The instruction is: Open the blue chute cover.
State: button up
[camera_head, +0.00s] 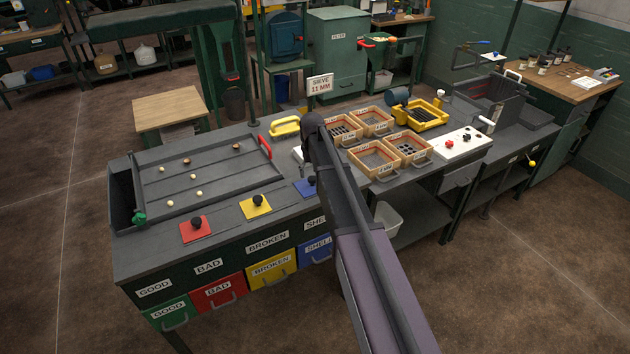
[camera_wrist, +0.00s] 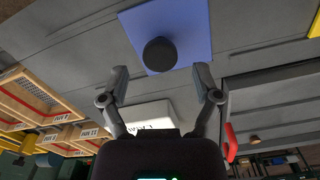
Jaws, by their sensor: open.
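The blue chute cover (camera_head: 299,189) is a flat square plate on the grey bench, with a round black knob (camera_head: 311,180) on it. My arm hides part of its right side in the head view. In the wrist view the blue cover (camera_wrist: 196,30) lies ahead of my gripper (camera_wrist: 161,72), with its black knob (camera_wrist: 160,54) just beyond and between the two fingertips. The fingers are spread open and empty. In the head view the fingers are too small and dark to make out.
A yellow cover (camera_head: 255,207) and a red cover (camera_head: 196,230), each with a black knob, lie to the left. A sorting tray with a red handle (camera_head: 265,147) stands behind them. Wooden sieves (camera_head: 376,160) stand to the right. A white labelled block (camera_wrist: 146,115) shows beneath the fingers.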

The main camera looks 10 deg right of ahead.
jog(key=shift+f+b, duration=0.5)
jog(key=shift+f, duration=0.3)
grip_shut()
